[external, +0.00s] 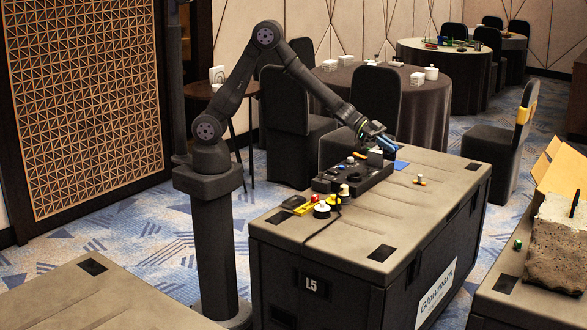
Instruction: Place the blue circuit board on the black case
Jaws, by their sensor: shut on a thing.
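My gripper (385,146) is at the end of my arm, low over the far part of the black case (345,240). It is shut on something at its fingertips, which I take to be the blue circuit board. A flat blue piece (401,164), likely this board, shows just below and right of the fingertips, at the case top. The fingers partly hide it, and I cannot tell whether it touches the top. The case is large, with a grey-brown top and a label L5.
A black device (352,176) with knobs stands on the case, left of my gripper. Several small coloured pieces (321,209) lie nearer the front left. The case top's right side is mostly clear. Another case (535,305) with a stone block (558,245) stands right.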

